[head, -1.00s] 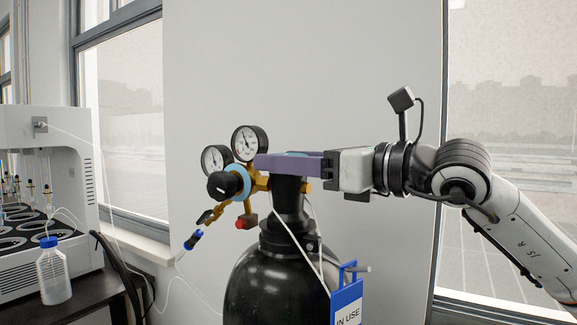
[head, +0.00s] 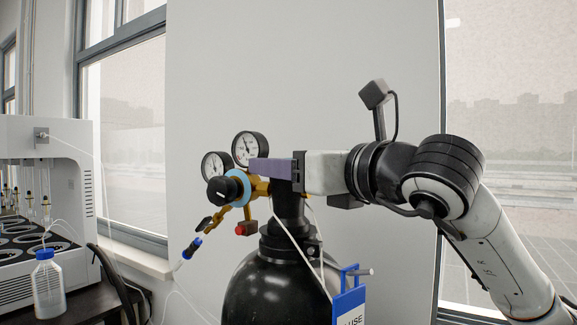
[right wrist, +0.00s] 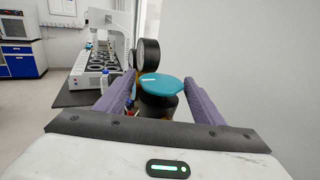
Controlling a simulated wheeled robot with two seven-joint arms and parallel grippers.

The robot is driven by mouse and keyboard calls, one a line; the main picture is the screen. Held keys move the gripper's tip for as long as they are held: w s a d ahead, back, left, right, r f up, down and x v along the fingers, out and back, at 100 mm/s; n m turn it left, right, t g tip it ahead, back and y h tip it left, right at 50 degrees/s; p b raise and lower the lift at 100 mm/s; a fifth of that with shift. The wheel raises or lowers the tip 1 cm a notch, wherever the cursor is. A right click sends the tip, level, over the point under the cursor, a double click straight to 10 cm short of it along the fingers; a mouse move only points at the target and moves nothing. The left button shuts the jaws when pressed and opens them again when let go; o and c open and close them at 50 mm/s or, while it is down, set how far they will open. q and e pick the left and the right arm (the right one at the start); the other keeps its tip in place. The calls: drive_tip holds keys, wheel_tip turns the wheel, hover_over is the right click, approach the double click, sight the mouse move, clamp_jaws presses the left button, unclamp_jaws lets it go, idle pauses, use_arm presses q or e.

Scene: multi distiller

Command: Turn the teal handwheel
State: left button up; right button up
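The teal handwheel (right wrist: 162,86) is a flat round knob on top of the black gas cylinder (head: 275,290). In the right wrist view it sits between the two purple fingers of my right gripper (right wrist: 160,76). The fingers are spread apart on either side of it, close to its rim; whether they touch is unclear. In the head view my right gripper (head: 255,170) reaches in from the right, level, at the cylinder's neck. Its fingers hide nearly all of the handwheel there. My left gripper is not in view.
A brass regulator with two round gauges (head: 250,149) and a black knob (head: 224,190) stands left of the neck, close to the fingertips. A blue tag (head: 349,303) hangs at the cylinder's right. A bottle (head: 48,284) stands by the lab machine (head: 75,160) at the left.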

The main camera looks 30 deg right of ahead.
drive_tip(key=shift+s, duration=0.15)
drive_tip(key=shift+s+d, duration=0.1)
drive_tip(key=shift+s, duration=0.25)
drive_tip(key=s+d+b, duration=0.1)
drive_tip(key=s+b, duration=0.1)
drive_tip(key=s, duration=0.7)
drive_tip(key=shift+s, duration=0.15)
drive_tip(key=shift+d, duration=0.1)
